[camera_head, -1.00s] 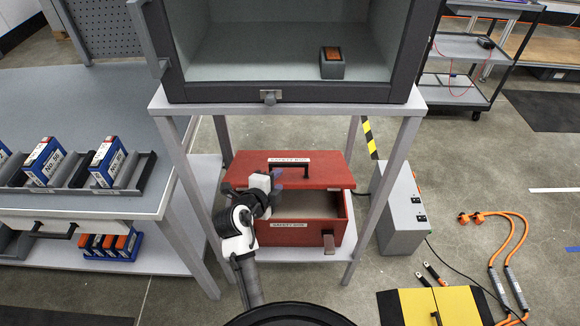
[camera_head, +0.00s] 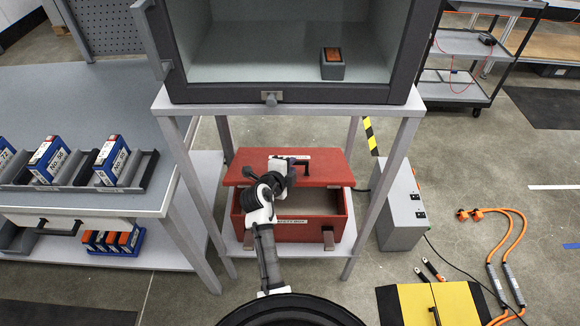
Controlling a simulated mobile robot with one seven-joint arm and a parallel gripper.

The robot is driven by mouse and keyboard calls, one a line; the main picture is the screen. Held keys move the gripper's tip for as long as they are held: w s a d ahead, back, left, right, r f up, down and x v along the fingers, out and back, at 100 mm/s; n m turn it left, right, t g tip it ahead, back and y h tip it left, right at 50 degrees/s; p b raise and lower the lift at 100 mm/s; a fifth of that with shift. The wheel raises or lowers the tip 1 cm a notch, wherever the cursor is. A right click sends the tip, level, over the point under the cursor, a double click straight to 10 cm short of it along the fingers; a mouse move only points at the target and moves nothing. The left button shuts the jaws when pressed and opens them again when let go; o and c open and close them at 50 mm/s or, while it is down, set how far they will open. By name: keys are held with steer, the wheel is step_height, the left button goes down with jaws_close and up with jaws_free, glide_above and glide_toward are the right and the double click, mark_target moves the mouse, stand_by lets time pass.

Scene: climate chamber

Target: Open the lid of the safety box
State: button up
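The red safety box (camera_head: 341,228) stands on the lower shelf of the stand. Its red lid (camera_head: 330,172) is raised and tilted back, and the box's interior shows below its front edge. The dark handle (camera_head: 303,161) on the lid is partly hidden by my gripper (camera_head: 284,165), which is over the middle of the lid. Whether it touches the lid or handle cannot be told. Its fingers are too small and hidden to tell open from shut. Grey-brown latches hang at the box front, one on the right (camera_head: 328,240) and one on the left (camera_head: 248,241).
The stand's legs (camera_head: 382,200) flank the box, with the chamber (camera_head: 290,93) above. A grey unit (camera_head: 404,212) stands to the right. A workbench (camera_head: 100,205) is at left. A yellow-black case (camera_head: 415,305) and orange cables (camera_head: 490,250) lie on the floor at right.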

jaws_close()
steer(key=shift+r, duration=0.1)
steer(key=shift+w+r+p, duration=0.15)
steer(key=shift+r+p, duration=0.1)
steer(key=shift+p, duration=0.05)
steer(key=w+r+g+p, duration=0.1)
steer(key=w+r+g, duration=0.1)
steer(key=w+r, duration=0.3)
steer(key=w+r+n+g+p, duration=0.1)
steer(key=w+r, duration=0.4)
steer(key=w, duration=0.6)
steer(key=shift+r+g+y+p, duration=0.15)
steer(key=shift+g+y+p, duration=0.25)
steer(key=shift+g+p, duration=0.2)
steer(key=shift+o, duration=1.7)
jaws_free()
